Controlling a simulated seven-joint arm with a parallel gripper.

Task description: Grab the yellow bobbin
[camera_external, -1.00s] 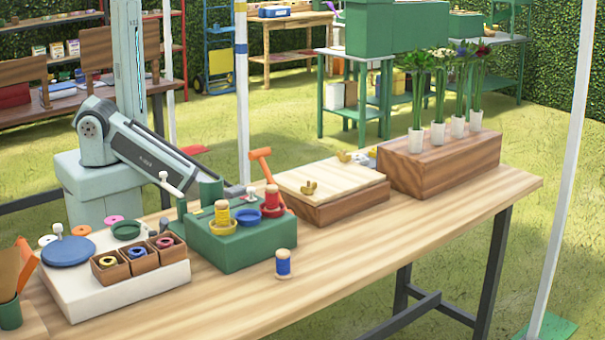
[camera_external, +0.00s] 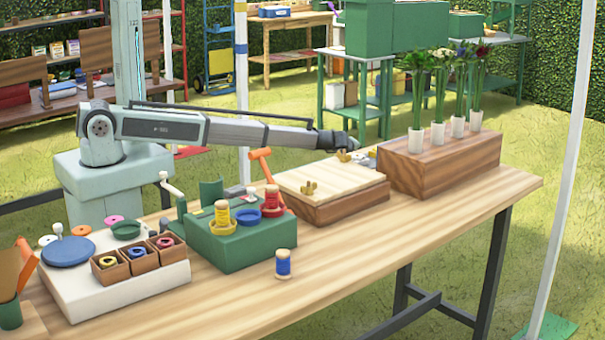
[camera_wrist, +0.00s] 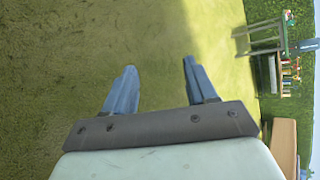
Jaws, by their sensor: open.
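The yellow bobbin (camera_external: 222,213) stands upright in a yellow dish (camera_external: 223,229) on the front left of the green block (camera_external: 230,255). A red bobbin (camera_external: 271,199) stands in a red dish behind and right of it, and a blue dish (camera_external: 248,216) lies between them. A blue bobbin (camera_external: 283,264) stands on the bare table in front. My gripper (camera_wrist: 158,82) is open and empty in the wrist view, with grass behind its two blue fingers. In the external view my arm reaches right behind the table, well away from the yellow bobbin; I cannot make out the fingertips there.
A white board (camera_external: 150,292) with three wooden boxes of coloured rings is at left. An orange hammer-shaped piece (camera_external: 262,163) stands behind the green block. A wooden box (camera_external: 345,208) and a flower block (camera_external: 440,167) are at right. The front right table is clear.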

